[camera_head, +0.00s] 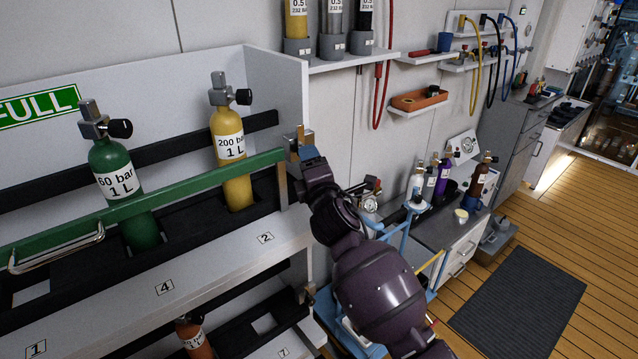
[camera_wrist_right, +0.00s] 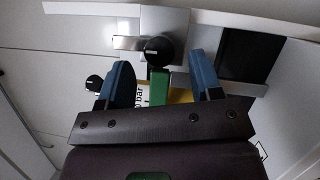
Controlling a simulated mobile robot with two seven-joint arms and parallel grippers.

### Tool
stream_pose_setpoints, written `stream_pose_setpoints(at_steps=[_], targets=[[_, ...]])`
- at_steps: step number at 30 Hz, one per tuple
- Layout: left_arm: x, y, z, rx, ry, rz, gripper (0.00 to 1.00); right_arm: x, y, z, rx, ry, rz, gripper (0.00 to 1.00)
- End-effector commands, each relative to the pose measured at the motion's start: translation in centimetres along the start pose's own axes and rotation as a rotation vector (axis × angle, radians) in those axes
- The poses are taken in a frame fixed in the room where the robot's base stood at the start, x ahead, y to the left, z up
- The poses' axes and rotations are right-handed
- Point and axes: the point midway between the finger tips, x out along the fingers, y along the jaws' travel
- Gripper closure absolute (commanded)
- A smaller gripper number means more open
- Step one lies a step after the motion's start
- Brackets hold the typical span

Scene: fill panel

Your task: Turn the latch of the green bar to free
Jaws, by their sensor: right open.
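The green bar (camera_head: 150,205) runs across the front of the rack, with a green cylinder (camera_head: 113,170) and a yellow cylinder (camera_head: 228,135) behind it. Its latch (camera_head: 299,135), a small metal piece, is at the bar's right end by the rack's side wall. My right gripper (camera_head: 304,154) is at the latch and partly covers it. In the right wrist view its blue fingers (camera_wrist_right: 162,80) are apart, with the green bar's end (camera_wrist_right: 158,88) and a black round knob (camera_wrist_right: 158,50) showing between them. I cannot tell whether the fingers touch the latch. My left gripper is not in view.
The rack's side wall (camera_head: 277,85) stands close behind the latch. A shelf with several small cylinders (camera_head: 332,25) is above. A blue-framed cart (camera_head: 412,225) and a counter with bottles (camera_head: 450,225) stand to the right.

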Motion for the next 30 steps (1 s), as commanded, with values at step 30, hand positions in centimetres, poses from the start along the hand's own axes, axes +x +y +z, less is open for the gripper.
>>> stream_pose_setpoints(at_steps=[30], targets=[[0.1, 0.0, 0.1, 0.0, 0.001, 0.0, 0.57, -7.3, 0.0, 0.0, 0.022, 0.0, -0.001, 0.41]])
